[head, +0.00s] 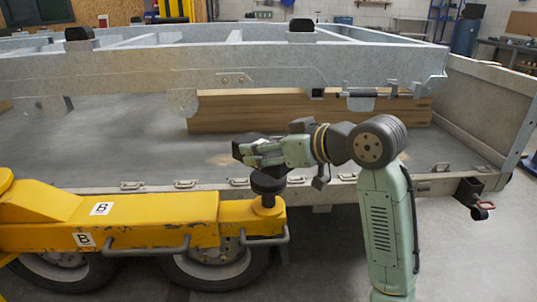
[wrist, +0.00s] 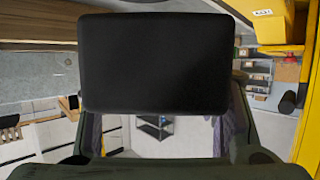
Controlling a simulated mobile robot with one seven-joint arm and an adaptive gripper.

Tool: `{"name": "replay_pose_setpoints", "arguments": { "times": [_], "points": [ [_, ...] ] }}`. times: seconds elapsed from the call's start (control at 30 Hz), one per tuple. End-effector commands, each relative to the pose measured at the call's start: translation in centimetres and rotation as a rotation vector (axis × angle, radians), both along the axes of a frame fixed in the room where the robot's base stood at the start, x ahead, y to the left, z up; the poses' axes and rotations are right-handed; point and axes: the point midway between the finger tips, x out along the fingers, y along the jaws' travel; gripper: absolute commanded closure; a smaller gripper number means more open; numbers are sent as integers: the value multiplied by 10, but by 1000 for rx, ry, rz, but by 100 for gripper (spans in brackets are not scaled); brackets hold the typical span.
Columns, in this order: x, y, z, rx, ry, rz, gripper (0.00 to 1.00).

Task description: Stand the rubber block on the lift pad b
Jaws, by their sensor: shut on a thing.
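The rubber block (wrist: 155,62) is a black slab with rounded corners, filling the upper middle of the wrist view. My gripper (head: 250,151) is shut on it, with the fingers partly hidden behind the block. In the head view only a small dark part shows at the gripper's tip, and I cannot tell block from finger there. Lift pad b (head: 268,181) is a round black pad on a short post at the end of the yellow lift arm (head: 160,215) marked B. My gripper is above the pad and slightly left; the gap is hard to judge.
A grey steel trailer frame (head: 200,70) spans behind and above my gripper, with black blocks (head: 301,27) on top. A wooden beam (head: 310,108) lies behind on the flatbed (head: 90,150). The bed's edge and latches run close behind the pad.

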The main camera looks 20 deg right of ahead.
Motion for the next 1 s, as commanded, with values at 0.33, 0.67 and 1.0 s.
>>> {"name": "replay_pose_setpoints", "arguments": {
  "times": [0.33,0.67,1.0],
  "points": [
    [11,-12,-17,3,0,-1,90],
    [11,-11,-36,-1,-3,0,90],
    [11,-11,-41,-1,0,0,36]
  ]
}}
